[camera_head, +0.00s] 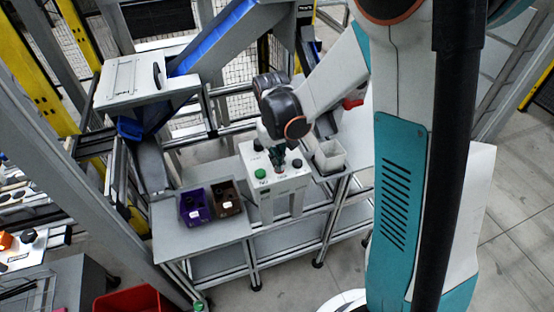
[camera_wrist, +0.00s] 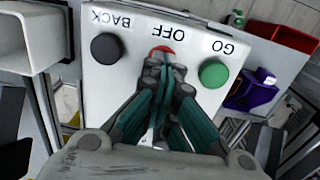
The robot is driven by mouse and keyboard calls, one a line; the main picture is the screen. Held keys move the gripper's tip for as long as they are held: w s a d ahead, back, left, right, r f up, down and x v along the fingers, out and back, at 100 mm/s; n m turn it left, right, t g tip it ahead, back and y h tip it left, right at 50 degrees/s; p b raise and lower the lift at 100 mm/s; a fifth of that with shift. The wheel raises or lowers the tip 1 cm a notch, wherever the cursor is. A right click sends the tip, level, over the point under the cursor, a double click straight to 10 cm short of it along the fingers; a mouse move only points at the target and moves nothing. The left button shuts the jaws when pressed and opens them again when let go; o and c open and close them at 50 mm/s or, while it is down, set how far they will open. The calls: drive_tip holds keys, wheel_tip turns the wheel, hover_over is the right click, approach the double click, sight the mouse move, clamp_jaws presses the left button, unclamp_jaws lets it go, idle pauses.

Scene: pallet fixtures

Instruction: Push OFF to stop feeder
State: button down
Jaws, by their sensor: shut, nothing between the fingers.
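A white control box (camera_head: 263,190) stands on the bench in the head view. In the wrist view its top (camera_wrist: 125,78) carries a black button (camera_wrist: 106,48) labelled BACK, a red button (camera_wrist: 163,49) labelled OFF and a green button (camera_wrist: 214,73) labelled GO; the labels appear upside down. My gripper (camera_wrist: 166,66) is shut and empty, its fingertips at the red OFF button and hiding part of it. I cannot tell whether they touch it. In the head view my gripper (camera_head: 278,166) points down over the box top, between the green and black buttons, and the red button is hidden.
A purple bin (camera_head: 195,207) and a brown bin (camera_head: 227,198) sit left of the box on the grey bench (camera_head: 205,242). A white bin (camera_head: 329,156) stands close on its right. A blue-edged conveyor (camera_head: 215,38) rises behind, with metal frames around.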

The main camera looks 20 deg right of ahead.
drive_tip(key=shift+s+f, duration=0.1)
drive_tip(key=shift+f, duration=0.15)
wheel_tip(320, 180, up, 14)
drive_tip(key=p, duration=0.5)
drive_tip(key=shift+w+a+r, duration=0.2)
drive_tip(key=shift+w+a, duration=0.05)
drive_tip(key=shift+a, duration=0.1)
drive_tip(key=s+t+b, duration=0.7)
drive_tip(key=s+b, duration=0.1)
drive_tip(key=s, duration=0.9)
drive_tip(key=shift+s+d+r+y+b, duration=0.15)
drive_tip(key=shift+d+r+y+b, duration=0.1)
drive_tip(key=shift+y+b, duration=0.05)
drive_tip(key=c, duration=2.3)
unclamp_jaws()
